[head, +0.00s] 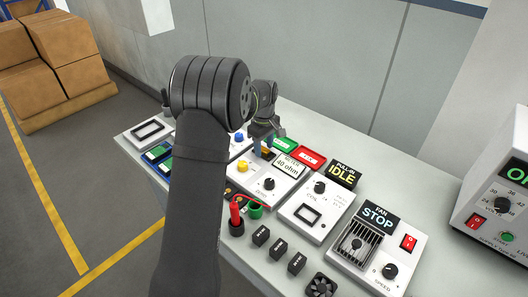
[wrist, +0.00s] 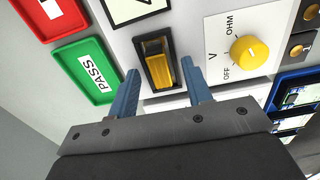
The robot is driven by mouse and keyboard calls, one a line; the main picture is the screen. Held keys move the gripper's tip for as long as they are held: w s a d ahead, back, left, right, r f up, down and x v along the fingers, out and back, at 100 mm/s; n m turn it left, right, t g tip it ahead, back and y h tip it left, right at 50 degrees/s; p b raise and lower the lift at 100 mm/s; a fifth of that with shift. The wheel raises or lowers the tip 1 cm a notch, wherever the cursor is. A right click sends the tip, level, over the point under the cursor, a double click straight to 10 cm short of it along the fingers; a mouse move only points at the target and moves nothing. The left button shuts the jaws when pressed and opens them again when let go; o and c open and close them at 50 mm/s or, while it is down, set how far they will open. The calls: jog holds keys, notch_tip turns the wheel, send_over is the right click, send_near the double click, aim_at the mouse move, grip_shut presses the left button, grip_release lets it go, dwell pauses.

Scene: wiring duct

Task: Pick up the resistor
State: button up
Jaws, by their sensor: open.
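The resistor appears to be the amber block (wrist: 155,50) seated in a dark-framed slot on the white meter panel, between my two fingers in the wrist view. In the head view my gripper (head: 263,143) hangs over the back of the meter panel (head: 258,184), whose display reads 40 ohm. Whether the fingers touch the panel cannot be told.
A green PASS tray (wrist: 86,70) and a red tray (head: 308,158) lie close by. A yellow selector knob (wrist: 249,51) stands beside the slot. Blue trays with boards (head: 158,153), red and green posts, black relay blocks (head: 278,248) and a fan panel (head: 366,248) crowd the bench.

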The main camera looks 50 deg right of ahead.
grip_shut()
dwell(0.3)
